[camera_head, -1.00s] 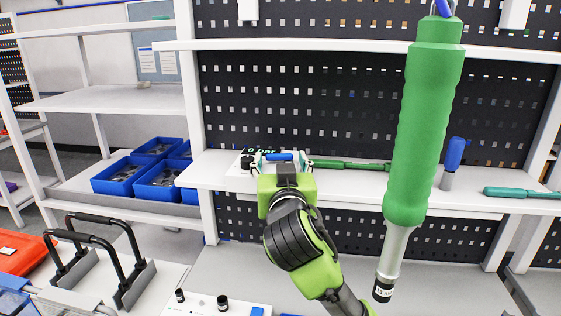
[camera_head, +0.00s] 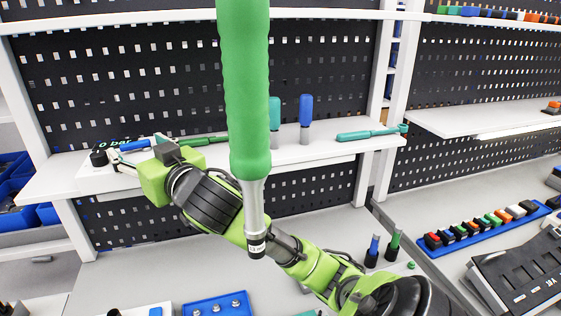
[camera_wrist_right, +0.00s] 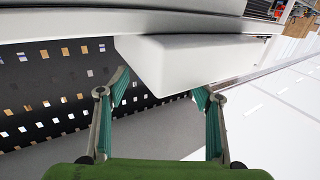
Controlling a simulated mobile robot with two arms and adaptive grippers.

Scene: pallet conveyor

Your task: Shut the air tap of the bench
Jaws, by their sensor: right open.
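The air tap appears to be the blue lever (camera_head: 134,145) by a white box (camera_head: 90,180) on the bench shelf. A green "0 bar" readout (camera_head: 112,142) and a black knob (camera_head: 99,158) are beside it. The lever lies roughly level, partly hidden by my gripper. My right gripper (camera_head: 128,157) is open at the lever; I cannot tell whether it touches it. In the right wrist view, the open fingers (camera_wrist_right: 162,92) have teal pads and face the white box (camera_wrist_right: 185,62); the lever cannot be made out there. My left gripper is out of view.
A large green-handled driver (camera_head: 245,90) hangs in front of my right arm. Green (camera_head: 274,113) and blue (camera_head: 306,112) handled tools stand on the shelf (camera_head: 330,150), with a teal screwdriver (camera_head: 368,133) lying to the right. A blue tray (camera_head: 222,305) is on the worktop below.

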